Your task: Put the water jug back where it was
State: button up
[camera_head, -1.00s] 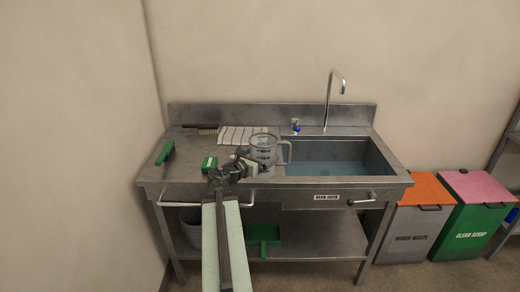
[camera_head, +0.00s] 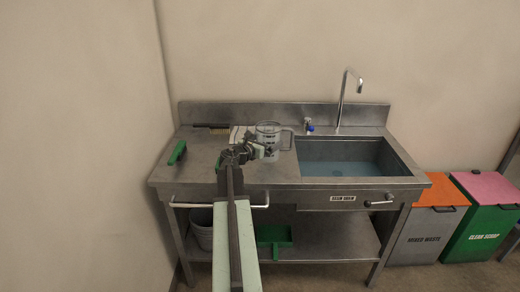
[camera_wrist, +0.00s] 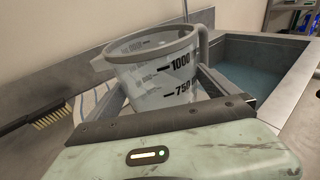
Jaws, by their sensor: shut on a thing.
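The water jug (camera_head: 267,136) is a clear measuring jug with black marks and a handle on its right side. It stands upright in my gripper (camera_head: 258,150), over the left part of the counter beside the sink. In the wrist view the jug (camera_wrist: 155,72) fills the space between the jaws of my gripper (camera_wrist: 165,100), which is shut on it. Its scale reads 1000 and 750. Its base is hidden, so I cannot tell whether it touches the counter or the striped cloth (camera_head: 236,134) behind it.
The sink (camera_head: 350,160) with water and a tall tap (camera_head: 346,98) lies right of the jug. A green-handled tool (camera_head: 177,153) and a brush (camera_head: 212,126) lie on the counter's left. A raised back edge (camera_head: 280,113) runs behind. Waste bins (camera_head: 425,230) stand at the right.

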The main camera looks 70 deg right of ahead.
notch_tip(320, 180, down, 4)
jog(key=b, duration=0.4)
jog(key=shift+s, duration=0.1)
jog(key=shift+w+a+r, duration=0.1)
jog(key=shift+w+r, duration=0.15)
jog(key=shift+f, duration=0.15)
jog(key=o, duration=1.3)
jog(key=shift+p, duration=0.3)
jog(key=shift+a+r, duration=0.25)
jog(key=shift+a, duration=0.1)
jog(key=p+v, duration=0.1)
jog(key=v, duration=1)
jog(key=shift+w+a+p, duration=0.1)
jog(key=shift+a+p, duration=0.05)
jog(key=shift+p, duration=0.2)
